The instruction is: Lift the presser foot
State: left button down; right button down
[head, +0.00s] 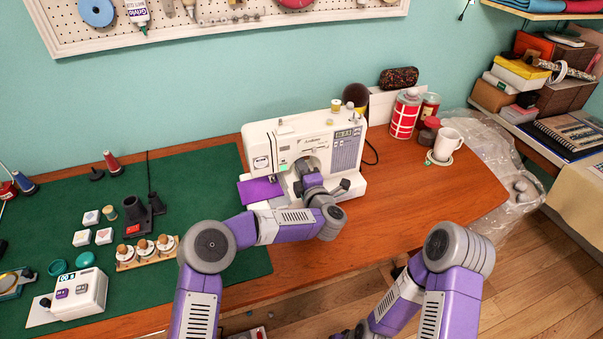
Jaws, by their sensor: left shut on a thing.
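A white sewing machine (330,137) stands upright on the table, with a purple cloth (260,191) at the left of its bed. My left gripper (307,170) reaches into the opening under the machine's arm, beside the needle area. It is shut on what appears to be the presser foot lever. The fingertips, the lever and the presser foot are largely hidden by the gripper and wrist, so the foot's height cannot be told. My right arm bends down at the lower right, and its gripper is out of view.
A green cutting mat (205,180) holds spools, a bobbin rack (147,250) and a small white device (80,295). Red tins (404,115) and a white mug (446,144) stand right of the machine. The wooden table (410,205) is clear in front of them.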

dwell(0.6)
pick_arm(q)
jog(key=c, duration=1.3)
grip_release()
jog(key=shift+r, duration=0.1)
